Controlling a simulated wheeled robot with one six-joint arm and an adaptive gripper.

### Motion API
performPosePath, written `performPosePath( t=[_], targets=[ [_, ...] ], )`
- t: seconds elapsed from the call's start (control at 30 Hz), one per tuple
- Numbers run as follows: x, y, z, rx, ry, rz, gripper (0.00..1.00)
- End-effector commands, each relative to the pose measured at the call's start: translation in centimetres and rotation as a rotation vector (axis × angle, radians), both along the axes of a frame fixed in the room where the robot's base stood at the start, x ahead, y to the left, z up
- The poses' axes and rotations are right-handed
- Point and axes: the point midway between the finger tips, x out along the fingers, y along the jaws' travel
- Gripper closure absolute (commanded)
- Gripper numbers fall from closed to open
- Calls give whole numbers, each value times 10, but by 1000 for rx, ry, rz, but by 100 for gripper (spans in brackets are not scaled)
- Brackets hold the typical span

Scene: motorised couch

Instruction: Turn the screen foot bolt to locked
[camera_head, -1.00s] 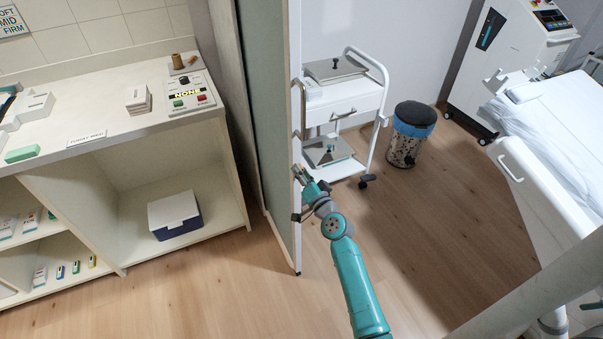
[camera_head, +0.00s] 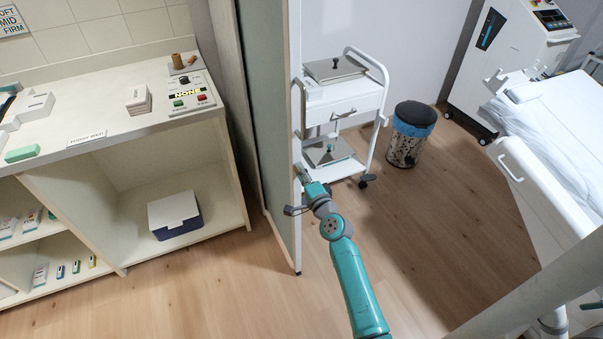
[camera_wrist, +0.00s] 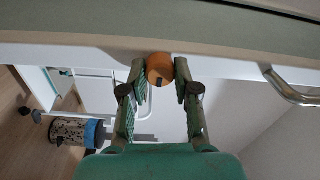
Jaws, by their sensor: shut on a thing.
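The screen (camera_head: 283,150) is a tall pale green panel with a white edge post, standing upright in the middle of the head view. In the wrist view its edge (camera_wrist: 70,52) runs across the top. A round orange-brown knob (camera_wrist: 160,67) with a small dark mark sits at that edge; it appears to be the bolt's knob. My gripper (camera_head: 301,172) is at the screen's edge post. In the wrist view my gripper (camera_wrist: 161,78) has its two fingers on either side of the knob, shut on it. The bolt's foot end and its locked mark cannot be made out.
A white trolley (camera_head: 345,112) stands just behind my gripper. A bin (camera_head: 409,135) with a blue liner is to its right. A counter (camera_head: 70,130) with shelves is left of the screen. A metal handle (camera_wrist: 290,90) is near the knob. Open wooden floor (camera_head: 440,210) lies right.

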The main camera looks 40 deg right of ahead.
Motion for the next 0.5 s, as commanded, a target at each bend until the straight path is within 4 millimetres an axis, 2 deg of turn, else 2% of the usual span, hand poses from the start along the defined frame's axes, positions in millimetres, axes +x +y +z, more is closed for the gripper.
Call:
performPosePath(
  t=[0.4,0.43,0.5],
  targets=[
    [0,0,-1,9,-1,0,100],
    [0,0,-1,9,-1,0,67],
    [0,0,-1,9,-1,0,50]
  ],
)
